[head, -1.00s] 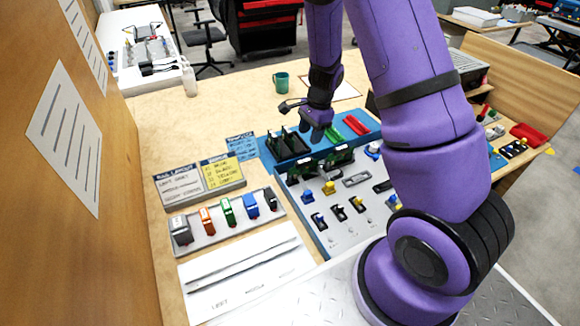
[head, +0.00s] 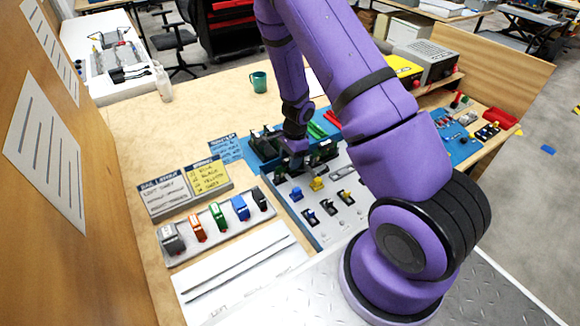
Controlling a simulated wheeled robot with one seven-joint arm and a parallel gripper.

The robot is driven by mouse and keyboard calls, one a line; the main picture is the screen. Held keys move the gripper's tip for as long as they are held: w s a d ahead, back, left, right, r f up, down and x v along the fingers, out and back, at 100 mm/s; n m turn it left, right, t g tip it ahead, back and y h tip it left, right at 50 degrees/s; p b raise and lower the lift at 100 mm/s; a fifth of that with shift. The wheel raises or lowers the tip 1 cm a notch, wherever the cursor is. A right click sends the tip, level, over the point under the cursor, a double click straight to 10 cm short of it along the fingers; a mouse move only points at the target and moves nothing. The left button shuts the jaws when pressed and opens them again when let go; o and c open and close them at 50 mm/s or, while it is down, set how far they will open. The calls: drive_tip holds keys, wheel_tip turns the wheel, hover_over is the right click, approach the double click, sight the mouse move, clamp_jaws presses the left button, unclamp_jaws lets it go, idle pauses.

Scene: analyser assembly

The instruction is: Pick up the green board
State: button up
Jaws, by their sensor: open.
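Another dark and green part (head: 264,141) stands just left of my wrist. My gripper (head: 291,163) is open and points down among these parts, low over the back of the panel. The fingers are small and dark here, and my arm hides part of the boards. I cannot tell whether a board lies between the fingers.
The grey panel (head: 333,208) in front carries blue, yellow and black parts. A rail (head: 222,231) with several coloured modules is at left, behind a white sheet (head: 245,270). Label cards (head: 187,190) stand behind the rail. A green mug (head: 258,82) stands farther back on clear wood.

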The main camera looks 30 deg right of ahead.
drive_tip(key=shift+a+f, duration=0.2)
drive_tip(key=shift+f, duration=1)
clamp_jaws()
drive_tip(key=shift+r, duration=0.1)
wheel_tip(320, 180, up, 10)
drive_tip(key=shift+f, duration=0.1)
drive_tip(key=c, duration=0.7)
unclamp_jaws()
clamp_jaws()
